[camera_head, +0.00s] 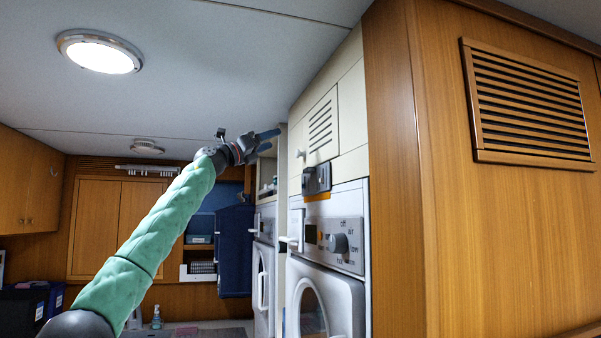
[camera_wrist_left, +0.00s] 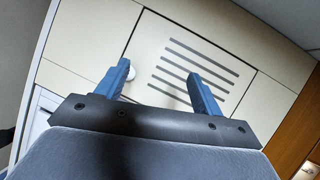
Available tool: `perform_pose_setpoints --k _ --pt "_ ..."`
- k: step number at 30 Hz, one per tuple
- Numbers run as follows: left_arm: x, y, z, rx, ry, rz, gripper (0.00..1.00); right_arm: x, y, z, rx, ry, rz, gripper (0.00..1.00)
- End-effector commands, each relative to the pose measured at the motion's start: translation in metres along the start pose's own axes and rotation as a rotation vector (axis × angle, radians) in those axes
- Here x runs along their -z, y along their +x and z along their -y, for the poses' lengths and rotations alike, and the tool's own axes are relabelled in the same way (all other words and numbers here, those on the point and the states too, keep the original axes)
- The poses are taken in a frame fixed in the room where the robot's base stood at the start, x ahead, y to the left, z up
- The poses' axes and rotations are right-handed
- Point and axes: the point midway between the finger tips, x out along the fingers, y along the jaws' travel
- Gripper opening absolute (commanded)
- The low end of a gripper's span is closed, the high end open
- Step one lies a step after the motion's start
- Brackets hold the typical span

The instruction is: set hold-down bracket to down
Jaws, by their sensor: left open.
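A dark grey bracket (camera_head: 317,179), which looks like the hold-down bracket, sits at the top edge of the front washer or dryer (camera_head: 325,285), above an orange mark. Whether it is up or down is hard to tell. My left gripper (camera_head: 268,141) is raised high, left of and above the bracket, apart from it, with blue fingers. In the left wrist view my left gripper (camera_wrist_left: 160,88) is open and empty, facing a cream panel with dark slots (camera_wrist_left: 200,72). The bracket does not show clearly there. My right gripper is in neither view.
A small white knob (camera_head: 299,153) sits beside the slotted panel (camera_head: 322,125). The machine's control panel has a grey dial (camera_head: 338,243). A wooden cabinet (camera_head: 395,180) stands close on the right. A second machine (camera_head: 263,270) is farther back. The ceiling is close above the arm.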

Motion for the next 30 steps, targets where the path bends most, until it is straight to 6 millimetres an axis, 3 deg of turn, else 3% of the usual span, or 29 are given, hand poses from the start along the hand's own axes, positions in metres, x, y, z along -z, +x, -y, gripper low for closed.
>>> perform_pose_setpoints --k 2,6,10,14,20,27,30 --pt "0.024 -0.004 -0.006 0.014 0.051 -0.124 0.67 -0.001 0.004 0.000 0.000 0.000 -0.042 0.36" --pt "0.061 -0.013 0.000 0.071 0.135 -0.318 0.67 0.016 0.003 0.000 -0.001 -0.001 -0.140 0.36" --pt "0.082 -0.022 0.007 0.125 0.180 -0.434 0.67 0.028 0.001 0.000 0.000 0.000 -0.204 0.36" --pt "0.092 -0.027 0.011 0.161 0.212 -0.486 0.67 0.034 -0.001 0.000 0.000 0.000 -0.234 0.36" --pt "0.093 -0.021 0.012 0.164 0.228 -0.481 0.67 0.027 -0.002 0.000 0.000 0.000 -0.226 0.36" --pt "0.102 -0.001 0.015 0.165 0.226 -0.481 0.67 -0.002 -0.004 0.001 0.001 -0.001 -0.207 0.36" --pt "0.108 0.013 0.016 0.165 0.226 -0.480 0.67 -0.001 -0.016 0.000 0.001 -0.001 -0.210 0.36"
